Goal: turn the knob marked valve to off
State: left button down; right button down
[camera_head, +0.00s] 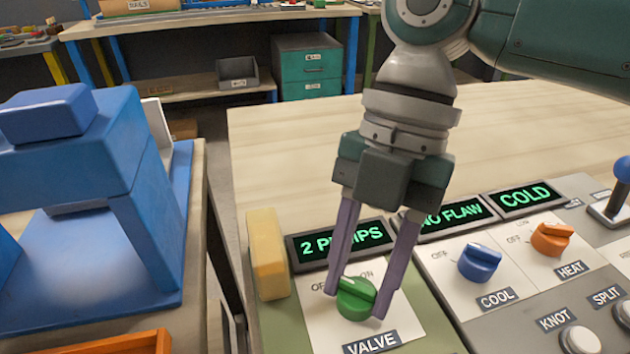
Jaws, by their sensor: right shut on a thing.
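The green knob (355,303) sits on a white plate above the label VALVE (371,343). Behind it the plate carries ON at the right and a partly covered OFF at the left. The knob has a pale line on its top ridge, but I cannot tell for sure which word it points to. My right gripper (356,299) comes down from above with its purple fingers on both sides of the knob, shut on it. My left gripper is not in view.
A display (341,241), partly covered by a finger, stands behind the knob beside a yellow block (267,254). To the right are a blue COOL knob (480,262), an orange HEAT knob (551,239) and white buttons. A blue machine (75,150) stands left. The wooden tabletop behind is clear.

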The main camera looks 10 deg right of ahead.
dwell(0.3)
jog(key=shift+c, duration=2.1)
grip_release()
jog(key=shift+r, duration=0.1)
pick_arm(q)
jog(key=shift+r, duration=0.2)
pick_arm(e)
jog(key=v, duration=0.9)
jog(key=shift+w+r, duration=0.15)
jog(key=shift+r, duration=0.2)
jog(key=shift+d, duration=0.1)
